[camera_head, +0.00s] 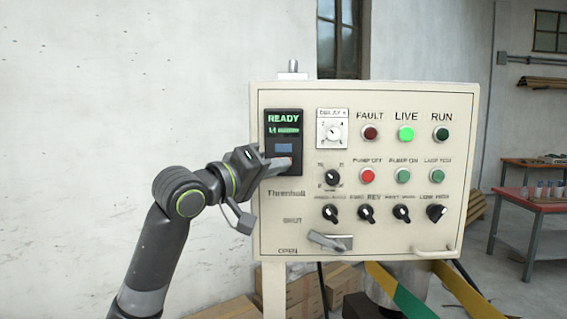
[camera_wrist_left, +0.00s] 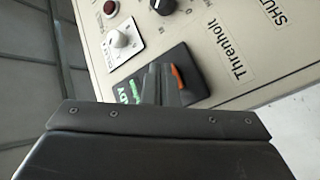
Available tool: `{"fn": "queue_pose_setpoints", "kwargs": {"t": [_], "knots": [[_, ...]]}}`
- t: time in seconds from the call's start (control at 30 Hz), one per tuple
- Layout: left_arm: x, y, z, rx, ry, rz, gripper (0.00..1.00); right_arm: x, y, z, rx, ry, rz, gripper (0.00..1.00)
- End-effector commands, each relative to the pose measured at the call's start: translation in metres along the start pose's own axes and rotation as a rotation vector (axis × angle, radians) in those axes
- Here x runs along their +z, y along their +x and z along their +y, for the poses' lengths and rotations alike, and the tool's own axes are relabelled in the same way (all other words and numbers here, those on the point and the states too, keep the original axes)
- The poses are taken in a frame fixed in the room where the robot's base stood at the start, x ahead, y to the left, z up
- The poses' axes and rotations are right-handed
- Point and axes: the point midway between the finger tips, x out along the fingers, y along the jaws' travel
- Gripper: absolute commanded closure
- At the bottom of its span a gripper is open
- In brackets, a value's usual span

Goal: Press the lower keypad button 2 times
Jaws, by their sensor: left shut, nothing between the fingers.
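The black keypad (camera_head: 270,128) is at the upper left of a cream control panel. It has a green READY display, a blue upper button (camera_head: 284,148) and an orange-red lower button (camera_head: 288,158). My left gripper (camera_head: 280,165) is shut and empty, its fingertips at the lower button and partly covering it. In the left wrist view the fingers (camera_wrist_left: 161,88) reach onto the keypad (camera_wrist_left: 196,88), right beside the orange lower button (camera_wrist_left: 177,77). I cannot tell whether they touch it. My right gripper is not in view.
The cream panel (camera_head: 300,220) carries a white dial (camera_head: 333,130), lamps, several black knobs and a lever (camera_head: 326,241) below the keypad. The green LIVE lamp (camera_head: 405,134) is lit. Cardboard boxes lie below. A red table (camera_head: 530,200) stands at the right. Free room lies left of the panel.

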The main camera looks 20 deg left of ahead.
Motion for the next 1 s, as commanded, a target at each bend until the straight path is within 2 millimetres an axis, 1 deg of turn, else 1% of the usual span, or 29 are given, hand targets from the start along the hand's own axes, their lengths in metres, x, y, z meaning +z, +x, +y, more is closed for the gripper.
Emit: {"fn": "queue_pose_setpoints", "kwargs": {"t": [0.63,0.9,1.0], "knots": [[-0.0002,0.0002,0.0,0.0,0.0,0.0,1.0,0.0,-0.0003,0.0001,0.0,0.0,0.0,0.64],[-0.0048,0.0054,-0.0027,0.0,0.0,0.0,1.0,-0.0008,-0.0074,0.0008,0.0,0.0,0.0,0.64],[-0.0045,0.0059,-0.0038,0.001,0.0,0.0,1.0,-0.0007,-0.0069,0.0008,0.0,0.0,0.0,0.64]]}}
